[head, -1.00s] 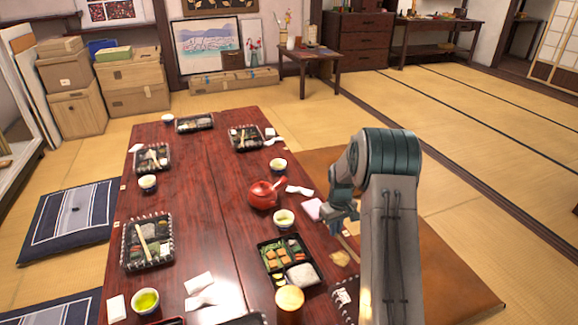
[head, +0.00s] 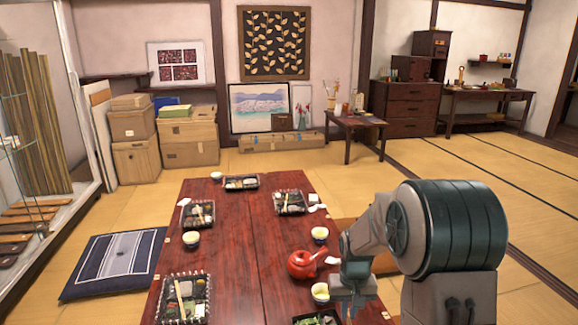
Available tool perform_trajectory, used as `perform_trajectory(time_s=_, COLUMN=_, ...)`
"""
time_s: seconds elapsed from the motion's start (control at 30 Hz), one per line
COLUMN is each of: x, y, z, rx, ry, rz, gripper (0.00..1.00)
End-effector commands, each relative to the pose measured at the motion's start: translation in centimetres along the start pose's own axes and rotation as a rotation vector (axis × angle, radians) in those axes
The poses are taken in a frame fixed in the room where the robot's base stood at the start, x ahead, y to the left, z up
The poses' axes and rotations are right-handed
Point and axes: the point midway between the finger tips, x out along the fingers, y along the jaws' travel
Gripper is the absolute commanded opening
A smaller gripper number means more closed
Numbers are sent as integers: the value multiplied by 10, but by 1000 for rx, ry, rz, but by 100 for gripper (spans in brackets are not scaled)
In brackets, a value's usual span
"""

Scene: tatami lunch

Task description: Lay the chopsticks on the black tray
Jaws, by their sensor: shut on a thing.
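My gripper (head: 354,308) is over the right side of the red-brown table, low in the picture, beside a cup. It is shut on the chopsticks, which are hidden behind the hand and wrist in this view. A black tray with green food (head: 316,318) shows only its top part at the bottom edge, left of and below my gripper. Other dark trays stand on the table: one at the lower left (head: 164,302), one farther left (head: 209,223), one at the back (head: 228,187) and one at the back right (head: 277,208). Which one is the task's tray I cannot tell.
A red teapot (head: 301,265) stands left of my gripper, with a cup (head: 320,293) in front of it and another cup (head: 320,234) behind. The middle of the table (head: 240,260) is clear. A blue cushion (head: 115,264) lies on the left floor.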

Motion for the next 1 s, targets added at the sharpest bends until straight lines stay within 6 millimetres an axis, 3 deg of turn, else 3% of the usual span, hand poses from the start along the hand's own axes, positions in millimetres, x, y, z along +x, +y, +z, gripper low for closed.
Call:
perform_trajectory(time_s=0.03, x=-16, y=0, z=1, rx=-1, ry=-2, rz=0, gripper=0)
perform_trajectory(time_s=1.0, x=-138, y=0, z=15, rx=-2, ry=-3, rz=0, gripper=0)
